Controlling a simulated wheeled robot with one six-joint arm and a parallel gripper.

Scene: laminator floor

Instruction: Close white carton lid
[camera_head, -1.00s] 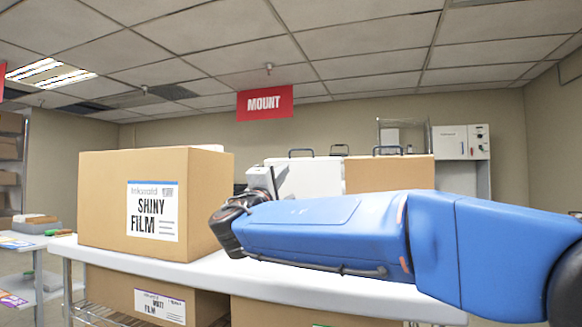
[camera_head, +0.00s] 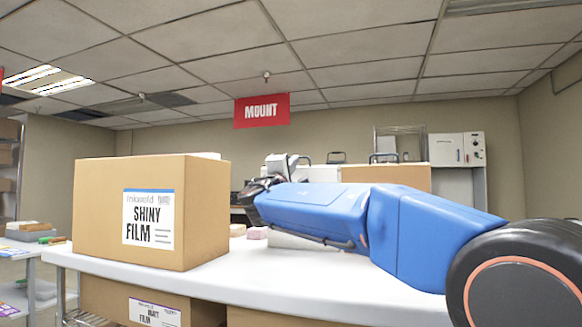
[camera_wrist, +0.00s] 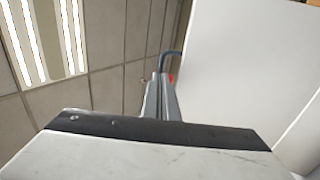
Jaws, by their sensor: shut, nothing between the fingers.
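A white box-like surface (camera_head: 323,174) shows behind my arm in the head view, and most of it is hidden. I cannot tell from there whether it is the carton's wall or lid. My gripper (camera_head: 284,165) is at the far end of the blue arm, just left of this surface. In the wrist view my gripper's grey fingers (camera_wrist: 160,98) are shut and empty. A large plain white panel (camera_wrist: 245,70) fills the right side of that view, close beside the fingers. It looks like part of the white carton, but contact cannot be told.
A brown SHINY FILM carton (camera_head: 150,212) stands on the white table (camera_head: 225,283) at left. Another brown box (camera_head: 400,177) stands behind. A red MOUNT sign (camera_head: 261,110) hangs above.

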